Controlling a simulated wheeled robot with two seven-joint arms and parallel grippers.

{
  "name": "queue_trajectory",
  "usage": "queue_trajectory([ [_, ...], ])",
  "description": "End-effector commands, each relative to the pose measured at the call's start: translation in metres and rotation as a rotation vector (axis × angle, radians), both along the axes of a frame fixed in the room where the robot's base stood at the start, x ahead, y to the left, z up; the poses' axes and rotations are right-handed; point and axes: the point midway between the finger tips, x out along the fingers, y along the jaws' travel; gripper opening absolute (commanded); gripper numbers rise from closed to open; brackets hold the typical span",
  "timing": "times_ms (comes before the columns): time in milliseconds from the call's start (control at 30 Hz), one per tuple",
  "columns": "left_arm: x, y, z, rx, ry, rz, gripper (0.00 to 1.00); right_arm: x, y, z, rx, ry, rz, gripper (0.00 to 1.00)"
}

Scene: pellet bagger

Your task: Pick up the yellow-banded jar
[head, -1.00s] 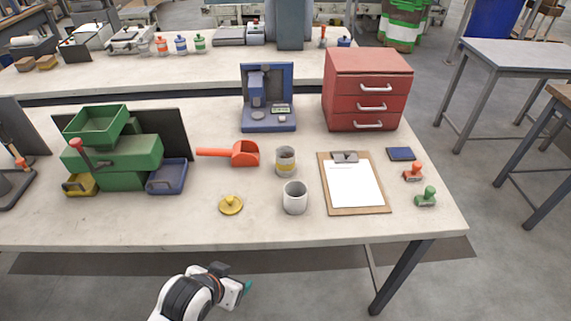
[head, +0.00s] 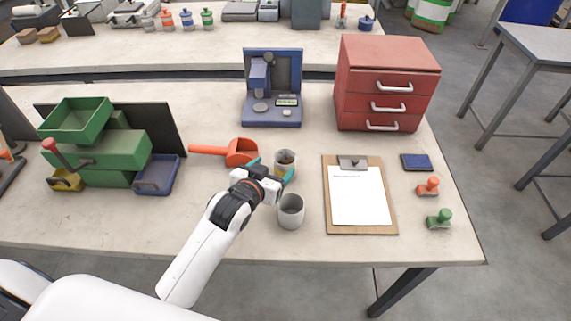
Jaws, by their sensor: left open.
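The yellow-banded jar (head: 285,159) stands upright on the table, open at the top with dark contents showing. Its lower part and most of its yellow band are hidden by my gripper. My left gripper (head: 272,169) is open, with one teal fingertip left of the jar and the other in front of its lower right side. I cannot tell whether either finger touches it. My right gripper is not in view.
A plain whitish cup (head: 291,212) stands just in front of the jar, close to my gripper. An orange scoop (head: 241,152) lies to the left, and a clipboard (head: 335,218) to the right. A blue machine (head: 272,118) stands behind. The green machine (head: 105,150) is far left.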

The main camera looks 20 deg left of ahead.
Motion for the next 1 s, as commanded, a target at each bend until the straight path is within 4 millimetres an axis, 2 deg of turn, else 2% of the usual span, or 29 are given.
queue_trajectory([
  [100, 0.015, -0.002, -0.005, 0.0, 0.001, 0.001, 0.76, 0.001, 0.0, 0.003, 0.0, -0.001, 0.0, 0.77],
  [333, 0.029, -0.004, -0.012, 0.0, 0.002, 0.0, 0.76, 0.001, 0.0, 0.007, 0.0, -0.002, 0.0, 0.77],
  [600, 0.061, -0.01, -0.028, 0.001, 0.001, 0.001, 0.76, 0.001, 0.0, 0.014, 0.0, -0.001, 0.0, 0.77],
  [933, 0.068, -0.01, -0.032, 0.001, 0.001, 0.0, 0.76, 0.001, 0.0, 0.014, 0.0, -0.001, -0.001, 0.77],
  [967, 0.068, -0.01, -0.032, 0.001, 0.001, 0.0, 0.74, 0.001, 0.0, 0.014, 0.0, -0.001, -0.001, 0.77],
  [1000, 0.068, -0.01, -0.032, 0.001, 0.001, 0.0, 0.68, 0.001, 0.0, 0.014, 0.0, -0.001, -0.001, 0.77],
])
